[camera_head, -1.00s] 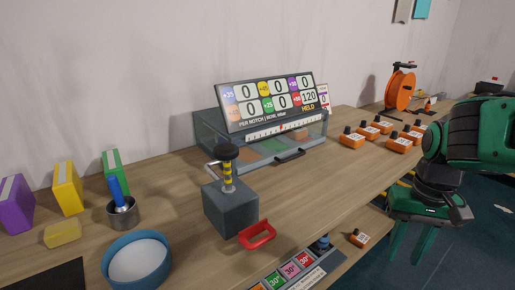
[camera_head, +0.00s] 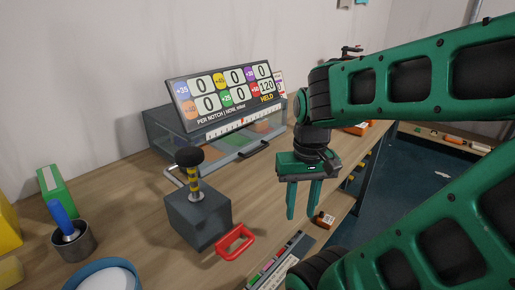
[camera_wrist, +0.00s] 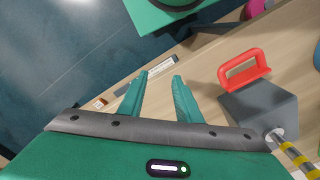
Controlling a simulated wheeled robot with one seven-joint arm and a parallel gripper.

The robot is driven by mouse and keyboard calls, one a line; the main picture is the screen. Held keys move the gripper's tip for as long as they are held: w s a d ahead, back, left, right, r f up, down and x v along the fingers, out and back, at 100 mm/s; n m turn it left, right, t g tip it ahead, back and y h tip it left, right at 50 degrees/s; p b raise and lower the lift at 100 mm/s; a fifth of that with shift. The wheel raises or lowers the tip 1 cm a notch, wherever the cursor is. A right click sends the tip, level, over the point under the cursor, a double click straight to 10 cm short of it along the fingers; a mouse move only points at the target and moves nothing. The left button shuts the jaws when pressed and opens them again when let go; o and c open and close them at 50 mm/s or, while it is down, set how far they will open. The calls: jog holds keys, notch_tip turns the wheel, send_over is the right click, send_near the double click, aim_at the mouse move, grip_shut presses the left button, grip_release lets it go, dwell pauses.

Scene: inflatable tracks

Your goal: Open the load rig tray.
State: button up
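The load rig (camera_head: 162,124) stands against the wall on the wooden bench, a grey box with clear sides and a tilted scoreboard (camera_head: 222,92) on top. Its tray front has a dark handle bar (camera_head: 254,149), and coloured patches show inside; the tray looks shut. My gripper (camera_head: 304,214) hangs to the right of the tray handle and in front of it, apart from it, fingers pointing down. In the wrist view my gripper (camera_wrist: 161,78) has its two green fingers spread with nothing between them.
A grey block (camera_head: 198,218) with a yellow-black post and black knob stands in front of the rig. A red handle (camera_head: 236,242) sticks out from it, also seen in the wrist view (camera_wrist: 244,68). A blue bowl (camera_head: 104,276) and metal cup (camera_head: 72,240) stand left.

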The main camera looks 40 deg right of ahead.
jog(key=w+d+r+m+t, duration=0.15)
jog(key=w+d, duration=0.25)
jog(key=w, duration=0.4)
jog(key=w+d+r+m+t, duration=0.1)
jog(key=w+d+m, duration=0.25)
jog(key=w, duration=0.55)
jog(key=m+t, duration=0.4)
jog(key=m, duration=0.1)
send_near(257, 150)
jog(key=shift+y, duration=0.4)
jog(key=x, duration=0.5)
jog(key=d+x, duration=0.1)
jog(key=x, duration=0.1)
jog(key=shift+w+a+f, duration=0.1)
jog(key=shift+w+f, duration=0.15)
jog(key=shift+f, duration=0.05)
jog(key=shift+c, duration=0.7)
